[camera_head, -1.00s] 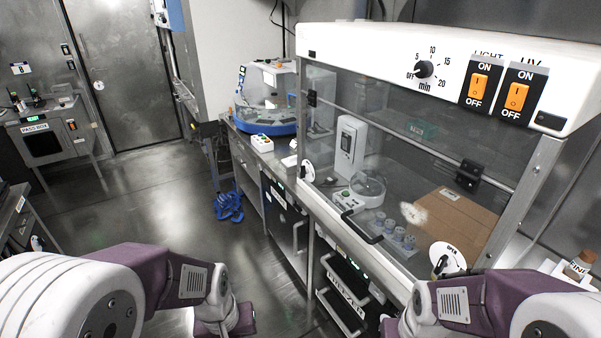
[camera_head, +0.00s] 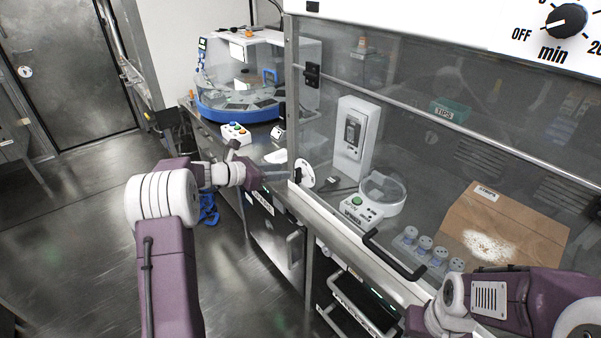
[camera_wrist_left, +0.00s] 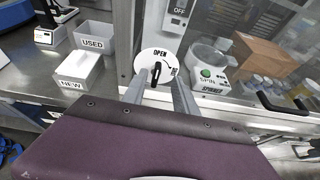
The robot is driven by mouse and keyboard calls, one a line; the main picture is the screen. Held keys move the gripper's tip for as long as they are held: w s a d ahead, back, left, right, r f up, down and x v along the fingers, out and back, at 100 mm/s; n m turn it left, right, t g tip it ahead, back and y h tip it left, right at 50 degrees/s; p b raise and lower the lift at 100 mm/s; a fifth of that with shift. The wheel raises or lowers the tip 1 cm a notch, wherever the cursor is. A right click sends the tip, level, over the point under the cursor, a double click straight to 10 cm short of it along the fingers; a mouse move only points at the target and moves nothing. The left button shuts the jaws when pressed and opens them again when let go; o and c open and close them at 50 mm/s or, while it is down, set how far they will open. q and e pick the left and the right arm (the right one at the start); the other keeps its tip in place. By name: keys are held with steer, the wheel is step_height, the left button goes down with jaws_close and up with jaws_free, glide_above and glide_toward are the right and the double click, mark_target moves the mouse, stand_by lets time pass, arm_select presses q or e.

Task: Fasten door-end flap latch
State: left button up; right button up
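The flap latch is a round white disc (camera_head: 306,174) at the left end of the glass-fronted cabinet. In the left wrist view the disc (camera_wrist_left: 146,59) reads OPEN at its top, with a second label at its right that is too small to read. Its black handle (camera_wrist_left: 156,73) stands nearly upright. My left gripper (camera_head: 286,172) is at the disc. In the left wrist view my left gripper (camera_wrist_left: 162,78) has its two fingers apart, tips near either side of the handle; contact cannot be told. My right arm enters at lower right, its gripper out of sight.
Behind the glass are a spinner (camera_head: 372,197), a cardboard box (camera_head: 505,228) and several small vials. A black bar handle (camera_head: 392,256) juts from the cabinet front. Open floor lies left.

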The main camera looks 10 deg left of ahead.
mark_target(295, 175)
arm_select(q)
steer(key=w+d+f, duration=0.1)
steer(key=w+f, duration=0.1)
steer(key=w+d+f, duration=0.2)
steer(key=shift+w+d+f, duration=0.1)
steer(key=shift+w+d, duration=0.15)
steer(key=shift+w+f+y, duration=0.2)
steer(key=shift+w+y, duration=0.05)
steer(key=shift+y, duration=0.05)
steer(key=shift+d, duration=0.1)
steer(key=shift+c, duration=0.3)
jaws_close()
